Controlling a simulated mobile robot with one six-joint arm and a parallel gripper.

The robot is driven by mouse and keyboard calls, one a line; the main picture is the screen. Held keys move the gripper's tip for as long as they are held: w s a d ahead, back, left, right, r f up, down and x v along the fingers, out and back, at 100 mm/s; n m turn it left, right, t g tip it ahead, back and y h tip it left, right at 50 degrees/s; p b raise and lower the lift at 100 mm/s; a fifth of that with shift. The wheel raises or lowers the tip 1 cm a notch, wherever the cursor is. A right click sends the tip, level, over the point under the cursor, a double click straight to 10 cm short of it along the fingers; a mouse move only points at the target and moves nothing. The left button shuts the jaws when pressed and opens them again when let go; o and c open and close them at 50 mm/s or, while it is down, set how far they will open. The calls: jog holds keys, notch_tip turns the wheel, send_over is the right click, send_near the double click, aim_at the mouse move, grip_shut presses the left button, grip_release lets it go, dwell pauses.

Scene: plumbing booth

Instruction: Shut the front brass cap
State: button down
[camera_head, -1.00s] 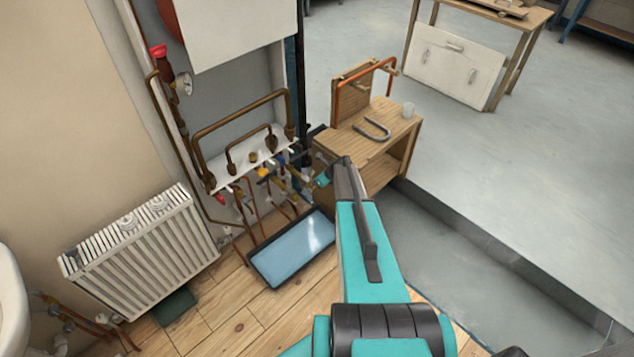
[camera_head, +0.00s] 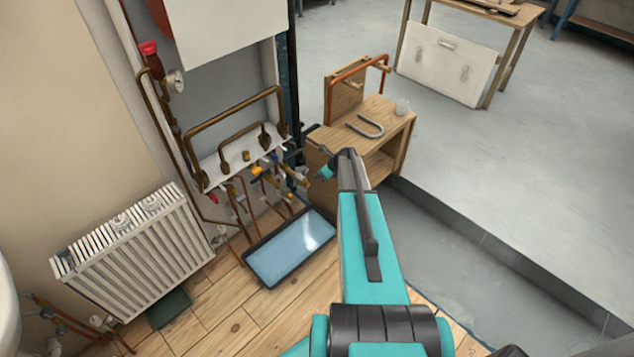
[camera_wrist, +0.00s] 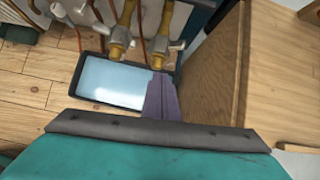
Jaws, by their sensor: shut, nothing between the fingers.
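Two brass fittings hang side by side at the top of the wrist view, a left one (camera_wrist: 118,45) and a right one (camera_wrist: 158,48). I cannot tell for sure which is the front brass cap. My gripper (camera_wrist: 160,80) is shut and empty, its fingertips just below the lower end of the right fitting in that picture. Whether they touch is unclear. In the head view the brass fittings (camera_head: 262,172) are small and crowded under the white pipe shelf (camera_head: 228,164), left of my gripper's teal body; the fingers are not clear there.
A black-rimmed tray (camera_head: 290,248) lies on the floor below the pipes; it also shows in the wrist view (camera_wrist: 110,84). A wooden bench (camera_head: 385,122) stands close to the right of the valves. A white radiator (camera_head: 135,250) is at the left. Copper pipes (camera_head: 230,118) crowd the wall.

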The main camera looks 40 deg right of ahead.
jog(key=shift+s+r+b, duration=0.2)
jog(key=shift+r+b, duration=0.15)
jog(key=shift+r, duration=1.9)
